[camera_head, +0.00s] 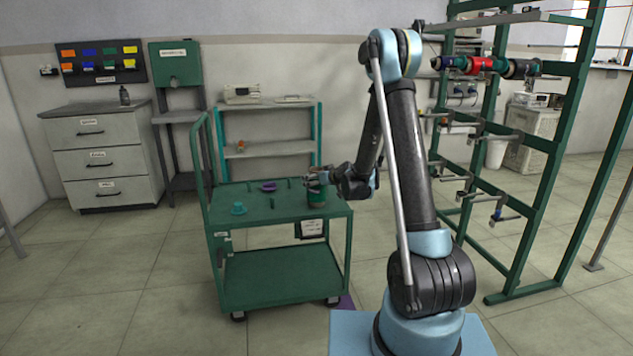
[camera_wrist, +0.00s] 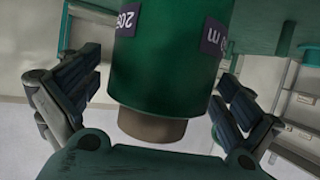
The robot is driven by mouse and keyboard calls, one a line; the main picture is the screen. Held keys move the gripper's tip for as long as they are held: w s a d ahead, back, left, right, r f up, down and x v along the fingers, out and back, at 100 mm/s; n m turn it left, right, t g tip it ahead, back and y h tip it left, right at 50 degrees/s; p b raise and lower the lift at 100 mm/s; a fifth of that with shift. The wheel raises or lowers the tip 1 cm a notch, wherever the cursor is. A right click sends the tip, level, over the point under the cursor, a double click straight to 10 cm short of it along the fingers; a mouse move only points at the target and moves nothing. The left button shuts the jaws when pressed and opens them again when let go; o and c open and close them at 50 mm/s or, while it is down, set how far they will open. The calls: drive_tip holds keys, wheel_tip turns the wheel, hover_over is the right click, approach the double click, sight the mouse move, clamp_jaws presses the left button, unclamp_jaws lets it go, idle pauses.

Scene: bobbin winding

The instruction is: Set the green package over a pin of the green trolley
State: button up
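The green package (camera_head: 316,197) stands upright at the right end of the top shelf of the green trolley (camera_head: 285,231). Whether a pin runs inside it is hidden. In the wrist view the package (camera_wrist: 165,70) fills the middle, with dark labels and a brown core end (camera_wrist: 152,126). My gripper (camera_head: 318,176) is at the package. In the wrist view the two fingers of my gripper (camera_wrist: 158,98) are spread on either side of it, with a small gap visible at the left. Short green pins (camera_head: 272,203) stand bare on the shelf.
A teal cone-shaped piece (camera_head: 238,208) and a purple piece (camera_head: 268,187) are on the trolley top. A tall green rack (camera_head: 545,170) with colored bobbins (camera_head: 480,65) stands right of my arm. A drawer cabinet (camera_head: 100,155) and a shelf unit (camera_head: 270,147) are behind.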

drive_tip(key=s+d+r+m+g+h, duration=0.1)
drive_tip(key=s+d+r, duration=0.3)
drive_tip(key=s, duration=0.5)
drive_tip(key=s+d+r+g+h, duration=0.1)
drive_tip(key=s+d+r+g, duration=0.1)
drive_tip(key=s+d, duration=0.55)
drive_tip(key=s+d+r+m+g+h, duration=0.1)
drive_tip(key=s+d+r, duration=0.2)
drive_tip(key=s, duration=0.7)
drive_tip(key=s+d+f+m+g+h, duration=0.1)
drive_tip(key=s+d, duration=0.3)
drive_tip(key=s, duration=0.4)
drive_tip(key=s+d+f+m+g+h, duration=0.2)
drive_tip(key=s+d, duration=0.3)
drive_tip(key=s, duration=0.4)
drive_tip(key=s+d+f+m+g+h, duration=0.1)
drive_tip(key=s+d, duration=0.3)
drive_tip(key=s, duration=0.5)
drive_tip(key=shift+s+d+f+m+g+h, duration=0.15)
drive_tip(key=shift+s+f+m+g+h, duration=0.25)
drive_tip(key=shift+f, duration=0.35)
drive_tip(key=shift+w, duration=0.2)
drive_tip(key=shift+w+f, duration=0.2)
drive_tip(key=shift+w, duration=0.25)
